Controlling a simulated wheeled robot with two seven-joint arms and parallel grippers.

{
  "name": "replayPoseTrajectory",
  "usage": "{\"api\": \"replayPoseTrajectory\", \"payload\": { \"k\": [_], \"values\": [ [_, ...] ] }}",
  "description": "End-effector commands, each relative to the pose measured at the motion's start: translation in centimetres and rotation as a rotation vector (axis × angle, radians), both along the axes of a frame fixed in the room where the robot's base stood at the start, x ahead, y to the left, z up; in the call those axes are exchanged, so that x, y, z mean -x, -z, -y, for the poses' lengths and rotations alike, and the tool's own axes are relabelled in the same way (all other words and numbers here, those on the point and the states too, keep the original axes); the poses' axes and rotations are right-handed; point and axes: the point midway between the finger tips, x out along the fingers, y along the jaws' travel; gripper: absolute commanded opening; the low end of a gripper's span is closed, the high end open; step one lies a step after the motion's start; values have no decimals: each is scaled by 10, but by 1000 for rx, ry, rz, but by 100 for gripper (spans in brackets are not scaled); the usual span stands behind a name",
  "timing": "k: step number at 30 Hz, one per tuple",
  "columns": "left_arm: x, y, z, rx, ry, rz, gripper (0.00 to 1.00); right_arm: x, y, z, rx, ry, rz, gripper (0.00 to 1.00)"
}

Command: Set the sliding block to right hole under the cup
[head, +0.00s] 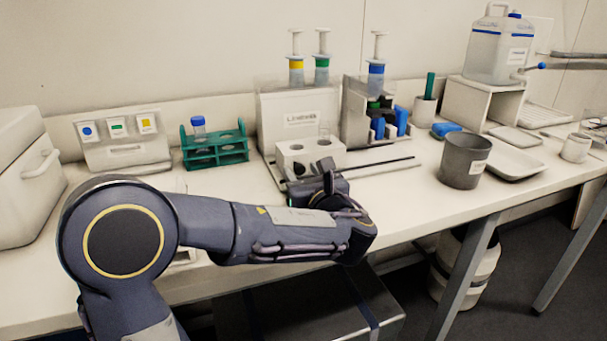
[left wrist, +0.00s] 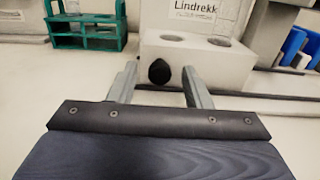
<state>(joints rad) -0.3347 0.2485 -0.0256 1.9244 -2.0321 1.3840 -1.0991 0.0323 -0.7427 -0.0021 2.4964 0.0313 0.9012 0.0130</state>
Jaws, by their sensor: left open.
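The white sliding block (head: 310,152) stands in front of the labelled dispenser box (head: 301,108). In the left wrist view the block (left wrist: 206,64) shows two round holes on top and a black knob (left wrist: 159,72) on its front face. A small clear cup-like piece (head: 323,131) shows above the block's right side in the head view; its exact seat is unclear. My left gripper (head: 310,179) is in front of the block. In the left wrist view its open fingers (left wrist: 160,84) stand either side of the knob, with gaps and nothing held. My right gripper is out of view.
A dark thin rail (head: 372,164) runs right from the block along the table. A green tube rack (head: 214,148) stands left, a syringe stand (head: 357,104) behind right. A grey beaker (head: 464,161) stands further right. The table front between rail and beaker is clear.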

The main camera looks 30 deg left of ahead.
Motion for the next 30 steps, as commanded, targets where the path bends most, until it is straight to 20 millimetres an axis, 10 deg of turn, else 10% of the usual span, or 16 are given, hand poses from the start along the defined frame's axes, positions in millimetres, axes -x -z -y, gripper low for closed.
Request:
{"api": "replayPoseTrajectory", "payload": {
  "k": [11, 30],
  "values": [
    [0, 0, 0, 0, 0, 0, 0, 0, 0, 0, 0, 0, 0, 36],
    [-47, -4, 41, -1, 3, -2, 0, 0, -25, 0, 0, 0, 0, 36]
  ]
}}
